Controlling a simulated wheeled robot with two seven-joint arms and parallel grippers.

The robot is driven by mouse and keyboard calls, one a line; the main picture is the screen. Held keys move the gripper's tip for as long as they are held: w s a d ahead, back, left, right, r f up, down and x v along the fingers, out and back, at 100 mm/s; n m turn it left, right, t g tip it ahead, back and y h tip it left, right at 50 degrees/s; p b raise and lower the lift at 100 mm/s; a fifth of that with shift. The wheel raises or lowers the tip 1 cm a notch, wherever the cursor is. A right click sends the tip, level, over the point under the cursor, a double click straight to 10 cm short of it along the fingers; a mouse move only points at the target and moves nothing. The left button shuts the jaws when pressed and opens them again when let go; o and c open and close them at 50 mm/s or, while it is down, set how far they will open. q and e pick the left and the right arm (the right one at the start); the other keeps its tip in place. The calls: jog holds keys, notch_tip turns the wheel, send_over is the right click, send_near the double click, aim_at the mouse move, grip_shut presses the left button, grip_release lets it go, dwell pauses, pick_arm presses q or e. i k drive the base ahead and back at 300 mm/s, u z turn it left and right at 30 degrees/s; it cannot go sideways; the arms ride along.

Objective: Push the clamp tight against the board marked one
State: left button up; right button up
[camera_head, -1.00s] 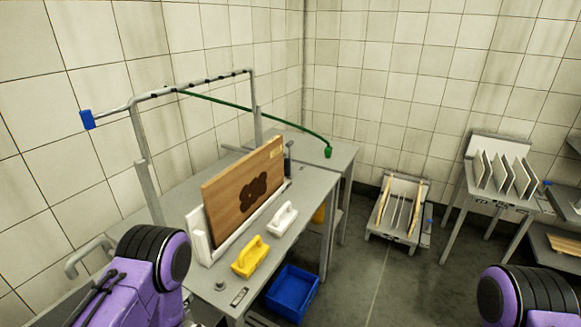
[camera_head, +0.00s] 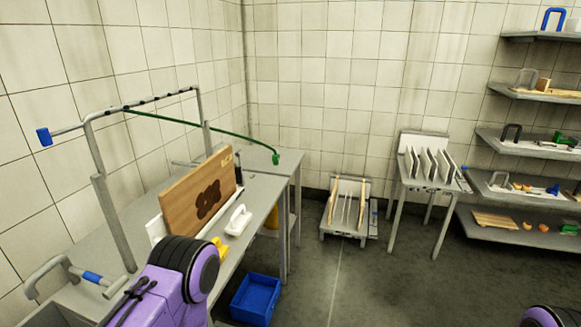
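A wooden board (camera_head: 183,200) with a dark stain stands upright on edge in a white holder (camera_head: 155,230) on the metal table at the left. A small pale label (camera_head: 227,161) is at its upper right corner, too small to read. My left arm shows at the bottom, in front of the table's near part, and my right arm only at the bottom right corner. Neither gripper is in view.
A white-handled brush (camera_head: 238,220) and a partly hidden yellow one (camera_head: 220,247) lie beside the board. A blue bin (camera_head: 256,298) is on the floor. A green hose (camera_head: 205,132) hangs over the table. Racks with boards and shelves (camera_head: 515,235) stand right; the middle floor is clear.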

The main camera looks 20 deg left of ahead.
aim_at(240, 178)
jog(key=z, duration=1.05)
jog(key=i, duration=1.6)
jog(key=u, duration=0.8)
jog(key=i, duration=0.85)
jog(key=u, duration=1.3)
jog(key=i, duration=0.35)
jog(key=u, duration=0.3)
